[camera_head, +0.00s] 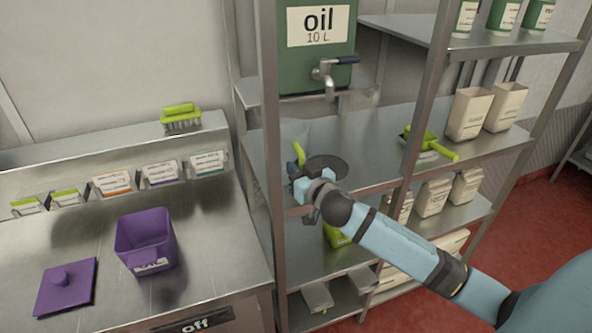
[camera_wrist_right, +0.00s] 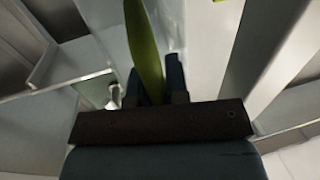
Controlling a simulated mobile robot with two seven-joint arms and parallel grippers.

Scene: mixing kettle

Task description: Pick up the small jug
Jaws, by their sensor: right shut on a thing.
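The small jug looks clear, with a green handle (camera_head: 299,153), and is on the shelf under the oil container's tap. Its see-through body is faint and partly hidden behind the handle and my gripper. My right gripper (camera_head: 300,175) reaches in from the right and is shut on the green handle. In the right wrist view the handle (camera_wrist_right: 143,45) stands between the two dark fingers (camera_wrist_right: 155,85). I cannot tell whether the jug touches the shelf. My left gripper is not in view.
The green oil container (camera_head: 320,50) with its metal tap (camera_head: 327,75) is above. A shelf post (camera_head: 270,130) stands close left of the jug. A dark round disc (camera_head: 326,167) lies beside it. A purple bin (camera_head: 146,240) stands on the left counter.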

